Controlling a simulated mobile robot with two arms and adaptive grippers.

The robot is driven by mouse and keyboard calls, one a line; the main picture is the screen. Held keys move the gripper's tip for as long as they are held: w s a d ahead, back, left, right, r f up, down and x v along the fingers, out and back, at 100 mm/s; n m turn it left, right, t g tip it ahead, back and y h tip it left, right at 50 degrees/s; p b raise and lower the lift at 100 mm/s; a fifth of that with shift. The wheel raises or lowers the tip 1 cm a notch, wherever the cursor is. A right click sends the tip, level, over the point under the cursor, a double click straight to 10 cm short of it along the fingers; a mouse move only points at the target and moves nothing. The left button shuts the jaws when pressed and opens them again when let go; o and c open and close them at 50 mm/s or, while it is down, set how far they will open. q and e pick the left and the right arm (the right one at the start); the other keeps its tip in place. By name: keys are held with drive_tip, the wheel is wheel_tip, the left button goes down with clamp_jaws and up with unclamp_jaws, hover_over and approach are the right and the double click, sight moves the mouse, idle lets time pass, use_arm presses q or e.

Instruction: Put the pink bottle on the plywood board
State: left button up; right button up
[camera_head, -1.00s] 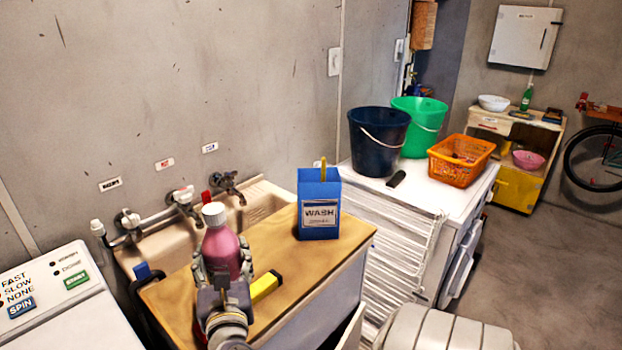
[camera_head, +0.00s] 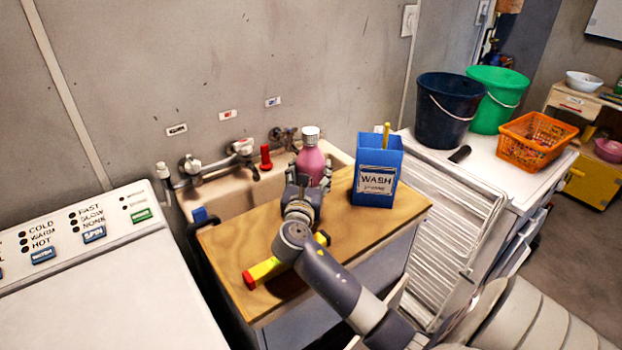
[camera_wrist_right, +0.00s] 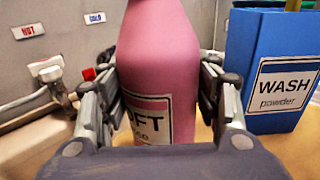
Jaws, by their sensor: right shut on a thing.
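The pink bottle (camera_head: 313,160) with a pale cap stands upright in my right gripper (camera_head: 308,180), over the back part of the plywood board (camera_head: 225,250). In the right wrist view, the bottle (camera_wrist_right: 165,50) fills the middle, with the fingers of my right gripper (camera_wrist_right: 162,98) closed on both its sides. Its label is partly hidden by the gripper. The bottle's base is hidden, so I cannot tell whether it touches the board. My left gripper is not in view.
A blue WASH powder box (camera_head: 378,170) stands on the board, right of the bottle. A yellow tool with a red end (camera_head: 262,272) lies near the front. The sink (camera_head: 225,195) and taps are behind. A white washing machine (camera_head: 110,290) is at left.

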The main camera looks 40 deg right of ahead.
sight(311, 182)
drive_tip(key=shift+w+d, duration=0.4)
drive_tip(key=shift+w, duration=0.05)
wheel_tip(311, 182, down, 3)
drive_tip(key=shift+f, duration=0.2)
drive_tip(key=shift+f, duration=0.15)
drive_tip(key=o, duration=1.5)
drive_tip(key=shift+s, duration=0.1)
